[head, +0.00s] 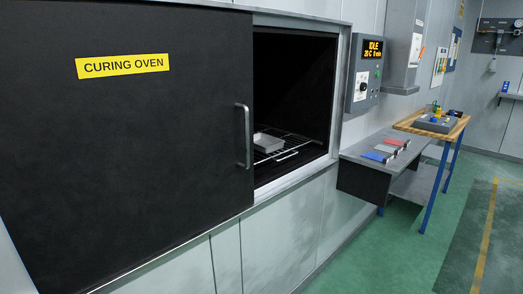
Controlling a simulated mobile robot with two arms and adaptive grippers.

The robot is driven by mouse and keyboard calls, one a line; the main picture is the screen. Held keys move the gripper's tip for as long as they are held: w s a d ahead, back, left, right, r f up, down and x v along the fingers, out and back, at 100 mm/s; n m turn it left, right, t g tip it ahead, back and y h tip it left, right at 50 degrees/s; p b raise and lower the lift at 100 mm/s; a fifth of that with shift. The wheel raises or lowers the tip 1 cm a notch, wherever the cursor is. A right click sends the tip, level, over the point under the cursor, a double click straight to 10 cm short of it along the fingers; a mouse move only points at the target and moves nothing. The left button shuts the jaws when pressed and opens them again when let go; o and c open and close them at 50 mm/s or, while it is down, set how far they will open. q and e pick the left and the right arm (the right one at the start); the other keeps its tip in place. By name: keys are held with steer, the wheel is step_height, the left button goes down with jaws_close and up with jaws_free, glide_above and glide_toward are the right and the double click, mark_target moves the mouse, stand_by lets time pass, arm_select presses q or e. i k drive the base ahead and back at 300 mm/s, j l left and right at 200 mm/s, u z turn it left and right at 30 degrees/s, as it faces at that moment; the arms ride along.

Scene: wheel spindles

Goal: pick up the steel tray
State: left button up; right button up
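A pale, shallow steel tray (267,142) sits on a wire rack (300,148) inside the curing oven, just inside the opening. Its left end is partly hidden by the dark sliding door (150,150). The door covers the left part of the oven and stands open on the right. It has a vertical bar handle (244,136) at its right edge. Neither of my grippers shows in the head view.
A control box (367,75) reading IDLE hangs right of the opening. A grey bench (375,172) with blue, red and grey items stands below it. Further right is a wooden-topped table (455,128) with blue legs. The green floor (410,240) at the right is clear.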

mark_target(266, 144)
steer(key=i+u, duration=0.15)
steer(key=u, duration=0.3)
steer(key=i+l+u, duration=0.15)
steer(key=l+u, duration=0.15)
steer(key=l, duration=0.2)
steer(key=i+l+u, duration=0.15)
steer(key=l+u, duration=0.15)
steer(key=l, duration=0.25)
steer(key=l+u, duration=0.3)
steer(key=l, duration=0.25)
